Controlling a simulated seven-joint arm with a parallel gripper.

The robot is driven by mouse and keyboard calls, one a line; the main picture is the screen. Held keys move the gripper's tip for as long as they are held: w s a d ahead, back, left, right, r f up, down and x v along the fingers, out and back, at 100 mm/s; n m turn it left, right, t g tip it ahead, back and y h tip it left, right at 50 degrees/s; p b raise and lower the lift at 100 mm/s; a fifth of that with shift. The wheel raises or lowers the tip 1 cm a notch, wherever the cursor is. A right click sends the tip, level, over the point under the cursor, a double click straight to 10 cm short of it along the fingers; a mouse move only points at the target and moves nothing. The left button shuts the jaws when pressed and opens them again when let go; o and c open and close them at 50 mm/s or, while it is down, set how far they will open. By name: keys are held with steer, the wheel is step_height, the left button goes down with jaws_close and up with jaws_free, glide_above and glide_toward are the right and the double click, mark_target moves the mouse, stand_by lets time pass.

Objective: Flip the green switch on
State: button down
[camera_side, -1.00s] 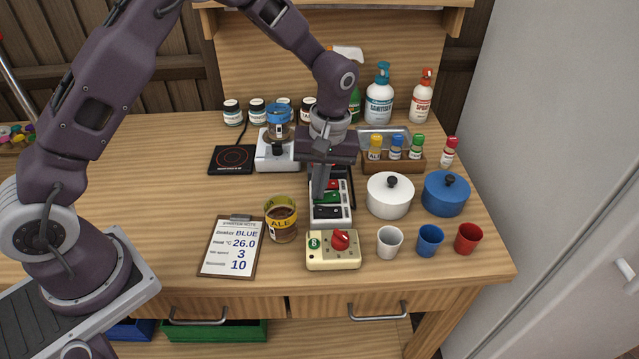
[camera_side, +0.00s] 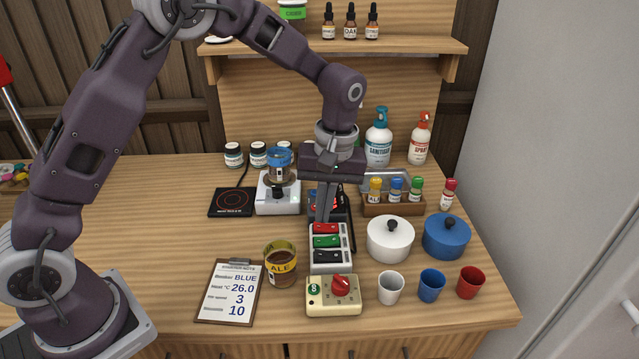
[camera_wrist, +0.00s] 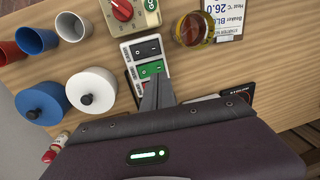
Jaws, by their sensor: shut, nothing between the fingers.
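The switch strip (camera_side: 315,262) is a pale box on the bench with a red switch (camera_side: 325,228), a green switch (camera_side: 327,241) and a black switch (camera_side: 328,257) in a row. My gripper (camera_side: 323,220) is shut and empty, pointing down just behind the red switch in the side view. In the wrist view the green switch (camera_wrist: 151,69) shows just ahead of my fingertips (camera_wrist: 159,82), and the black switch (camera_wrist: 147,46) lies beyond it. The fingers cover most of the red switch there. I cannot tell which way the green switch is tipped, nor whether my fingertips touch the strip.
A beige box with a red knob (camera_side: 341,286) stands in front of the strip. An ALE beaker (camera_side: 281,268) and a clipboard (camera_side: 230,290) are to the left. A white pot (camera_side: 390,240) and a blue pot (camera_side: 447,237) stand to the right, with three cups before them.

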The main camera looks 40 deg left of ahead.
step_height(320, 180, up, 9)
steer(key=shift+s+a, duration=0.35)
steer(key=shift+s, duration=0.05)
steer(key=s+a+r+m+t+h, duration=0.1)
steer(key=s+a+r+m+t, duration=0.1)
steer(key=s+r, duration=0.4)
steer(key=s+a+r+m+t, duration=0.1)
steer(key=s+r+m+t, duration=0.2)
steer(key=s, duration=0.5)
steer(key=s+f+m+t, duration=0.1)
steer(key=s+m, duration=0.3)
steer(key=s, duration=0.7)
steer(key=shift+s+a+f+t, duration=0.2)
steer(key=shift+a+f+t, duration=0.1)
steer(key=shift+a+f, duration=0.15)
